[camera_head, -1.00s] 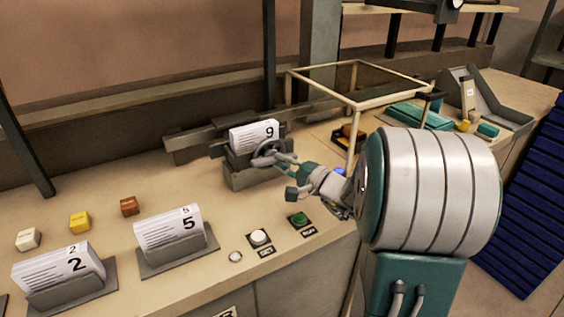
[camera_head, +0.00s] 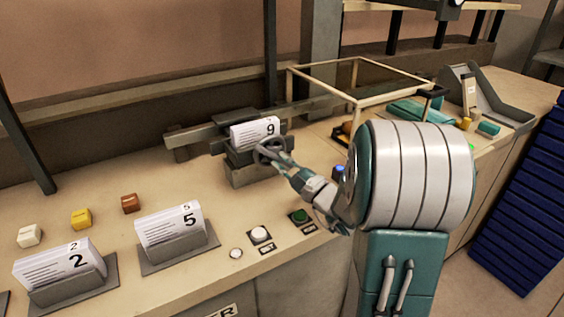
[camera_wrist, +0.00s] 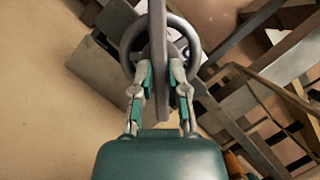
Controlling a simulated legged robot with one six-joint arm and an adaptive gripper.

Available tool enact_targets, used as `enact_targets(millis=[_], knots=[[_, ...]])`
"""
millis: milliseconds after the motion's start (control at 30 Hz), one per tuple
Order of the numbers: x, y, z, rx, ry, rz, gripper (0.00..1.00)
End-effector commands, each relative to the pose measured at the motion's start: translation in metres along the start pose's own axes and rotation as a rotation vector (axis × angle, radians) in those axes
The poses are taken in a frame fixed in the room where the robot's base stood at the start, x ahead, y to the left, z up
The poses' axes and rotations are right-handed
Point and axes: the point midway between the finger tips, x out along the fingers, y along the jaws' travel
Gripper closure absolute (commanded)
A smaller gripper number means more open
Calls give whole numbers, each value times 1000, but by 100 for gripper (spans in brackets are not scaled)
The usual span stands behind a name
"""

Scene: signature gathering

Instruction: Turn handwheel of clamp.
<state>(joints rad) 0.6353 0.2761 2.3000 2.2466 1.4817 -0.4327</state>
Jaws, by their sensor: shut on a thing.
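The clamp (camera_head: 253,171) stands on the bench with a stack of paper marked 9 (camera_head: 254,132) held in it. Its dark grey handwheel (camera_head: 270,149) faces my arm. In the wrist view the handwheel (camera_wrist: 126,45) shows as a ring with a bar across its middle. My gripper (camera_head: 284,162) is at the handwheel. In the wrist view my gripper's fingers (camera_wrist: 161,88) lie on both sides of the bar and are shut on it. The wheel's hub is partly hidden behind the bar.
Paper stacks marked 5 (camera_head: 170,230) and 2 (camera_head: 60,264) stand in holders at the front left. A white button (camera_head: 260,234) and a green button (camera_head: 299,215) lie in front of the clamp. A light open frame (camera_head: 352,100) stands to the right. The bench between clamp and blocks is clear.

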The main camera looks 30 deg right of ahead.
Motion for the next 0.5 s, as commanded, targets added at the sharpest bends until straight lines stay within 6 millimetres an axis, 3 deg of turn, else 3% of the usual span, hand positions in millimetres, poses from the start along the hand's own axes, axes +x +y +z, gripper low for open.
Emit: enact_targets(millis=[400, 433, 500], knots=[[-2, 6, -3, 15, 12, 10, 100], [-2, 6, -3, 15, 12, 10, 67], [-2, 6, -3, 14, 12, 9, 46]])
